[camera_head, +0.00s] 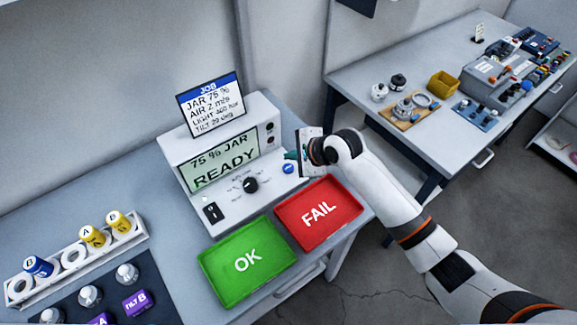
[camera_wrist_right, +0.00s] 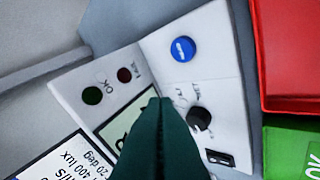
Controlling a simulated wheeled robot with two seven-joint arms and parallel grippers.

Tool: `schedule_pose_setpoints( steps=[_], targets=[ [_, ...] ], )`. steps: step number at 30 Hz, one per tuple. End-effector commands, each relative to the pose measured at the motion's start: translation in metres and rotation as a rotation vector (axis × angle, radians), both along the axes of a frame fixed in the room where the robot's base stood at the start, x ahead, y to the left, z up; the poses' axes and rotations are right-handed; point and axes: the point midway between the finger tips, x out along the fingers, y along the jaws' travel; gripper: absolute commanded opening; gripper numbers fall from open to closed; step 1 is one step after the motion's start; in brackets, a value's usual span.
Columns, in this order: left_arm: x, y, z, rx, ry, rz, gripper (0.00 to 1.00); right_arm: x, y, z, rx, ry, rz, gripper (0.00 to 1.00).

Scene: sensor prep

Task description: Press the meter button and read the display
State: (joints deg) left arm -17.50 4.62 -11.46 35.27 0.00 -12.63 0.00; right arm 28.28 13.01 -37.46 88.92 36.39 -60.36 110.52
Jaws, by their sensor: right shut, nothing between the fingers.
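The white meter (camera_head: 178,152) stands on the bench, and its display (camera_head: 219,164) reads "75 % JAR READY". Its blue button (camera_head: 288,168) is at the right of the sloped front, with a black knob (camera_head: 250,185) to its left. In the right wrist view the blue button (camera_wrist_right: 182,48) is in plain sight beyond the fingertips, apart from them. My right gripper (camera_head: 291,156) is shut and empty, just above the meter's right end near the button. Its dark green fingers (camera_wrist_right: 160,102) hide part of the display in the wrist view. My left gripper is not in view.
A job card (camera_head: 211,103) stands on top of the meter. A green OK tray (camera_head: 222,286) and a red FAIL tray (camera_head: 341,217) lie in front. A white rack (camera_head: 131,237) with coloured-top sensors is at left. A second table (camera_head: 350,75) stands at right.

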Motion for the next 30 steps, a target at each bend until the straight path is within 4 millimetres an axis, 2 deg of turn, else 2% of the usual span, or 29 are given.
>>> schedule_pose_setpoints(
  steps=[1,3,7,21,26,30],
  targets=[
    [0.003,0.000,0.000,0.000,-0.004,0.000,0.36,0.013,0.000,0.006,0.029,0.022,-0.045,0.00],
    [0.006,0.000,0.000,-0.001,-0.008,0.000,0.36,0.024,0.001,0.012,0.068,0.052,-0.097,0.00],
    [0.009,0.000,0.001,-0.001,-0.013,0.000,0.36,0.034,0.001,0.017,0.108,0.086,-0.153,0.00],
    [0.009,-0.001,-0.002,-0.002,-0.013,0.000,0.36,0.036,0.001,0.016,0.116,0.092,-0.165,0.00],
    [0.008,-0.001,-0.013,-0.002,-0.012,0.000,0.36,0.036,0.001,0.007,0.116,0.091,-0.164,0.00],
    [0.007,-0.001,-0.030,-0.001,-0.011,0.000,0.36,0.036,0.000,-0.005,0.115,0.090,-0.164,0.00]
  ],
)
